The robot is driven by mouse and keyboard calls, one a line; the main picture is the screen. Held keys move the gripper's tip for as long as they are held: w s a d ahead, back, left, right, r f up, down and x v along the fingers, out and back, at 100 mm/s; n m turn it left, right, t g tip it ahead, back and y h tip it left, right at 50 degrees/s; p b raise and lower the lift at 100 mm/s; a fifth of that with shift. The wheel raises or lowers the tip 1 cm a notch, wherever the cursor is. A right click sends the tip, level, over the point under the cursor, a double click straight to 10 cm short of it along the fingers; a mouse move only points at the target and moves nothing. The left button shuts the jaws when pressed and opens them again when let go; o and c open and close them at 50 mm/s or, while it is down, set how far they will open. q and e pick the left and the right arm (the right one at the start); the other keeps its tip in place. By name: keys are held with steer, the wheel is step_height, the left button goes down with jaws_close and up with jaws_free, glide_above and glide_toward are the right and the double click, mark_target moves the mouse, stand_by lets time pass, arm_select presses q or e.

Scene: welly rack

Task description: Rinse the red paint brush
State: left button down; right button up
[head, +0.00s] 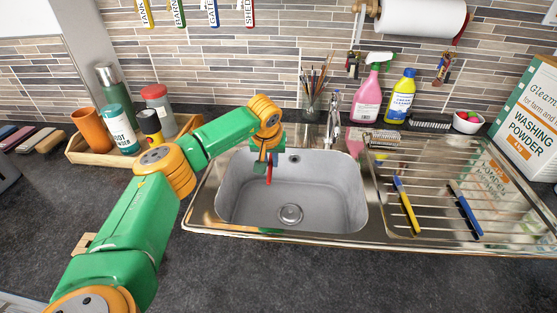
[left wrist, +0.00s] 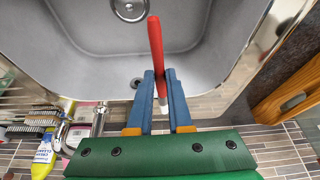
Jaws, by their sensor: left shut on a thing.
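The red paint brush (left wrist: 156,42) is held between the blue fingers of my left gripper (left wrist: 160,88); its red handle points away from the gripper and a pale end shows between the fingers. In the head view the red brush (head: 269,174) hangs down over the left part of the sink basin (head: 335,200), below my left gripper (head: 265,165). The chrome tap (head: 333,115) stands behind the basin, to the right of the brush. Whether water runs cannot be told. My right gripper is not in view.
A jar of brushes (head: 312,103), a pink spray bottle (head: 369,97) and a yellow bottle (head: 400,99) stand behind. A wooden tray (head: 83,154) with containers stands left.

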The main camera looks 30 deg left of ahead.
arm_select(q)
step_height(320, 180, down, 20)
steer(key=b, duration=1.8)
steer(key=shift+d+f+b, duration=0.1)
steer(key=shift+f+b, duration=0.15)
steer(key=shift+b, duration=0.15)
steer(key=shift+r, duration=0.1)
stand_by(0.9)
step_height(320, 180, up, 20)
steer(key=p, duration=1.9)
stand_by(1.2)
